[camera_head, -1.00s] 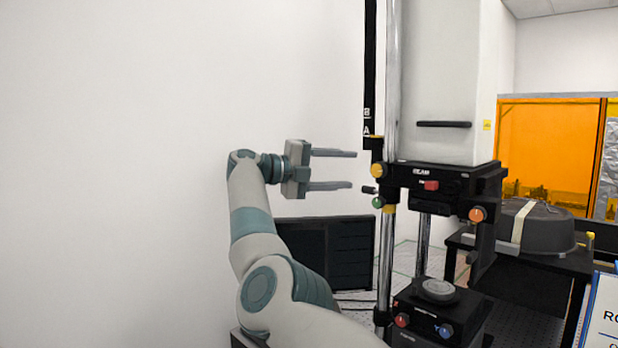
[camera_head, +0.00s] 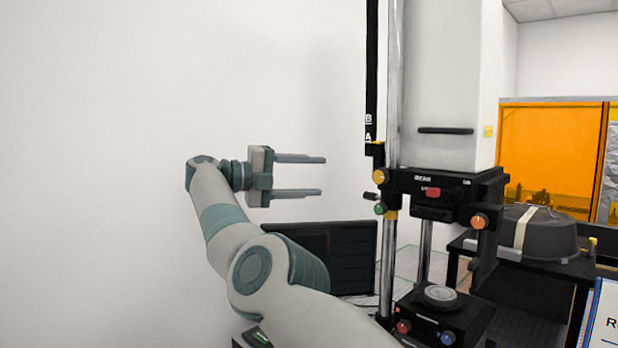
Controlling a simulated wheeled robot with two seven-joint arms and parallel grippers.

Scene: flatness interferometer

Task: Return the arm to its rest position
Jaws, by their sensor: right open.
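My right arm (camera_head: 222,222) rises from the bottom of the head view and bends up to the left. Its right gripper (camera_head: 321,176) is open and empty, with two grey fingers pointing right. The fingertips are apart from the flatness interferometer (camera_head: 430,188), to the left of its colored knobs in the picture. The interferometer has a tall white housing (camera_head: 440,80), metal columns and a black base (camera_head: 470,315) with a round grey disc (camera_head: 440,294). My left gripper is not in view.
A dark monitor (camera_head: 345,260) stands behind my arm. A dark lidded tub (camera_head: 540,230) sits on a black table (camera_head: 555,275) at the right. A white sign (camera_head: 605,320) stands at the lower right. A bare white wall fills the left.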

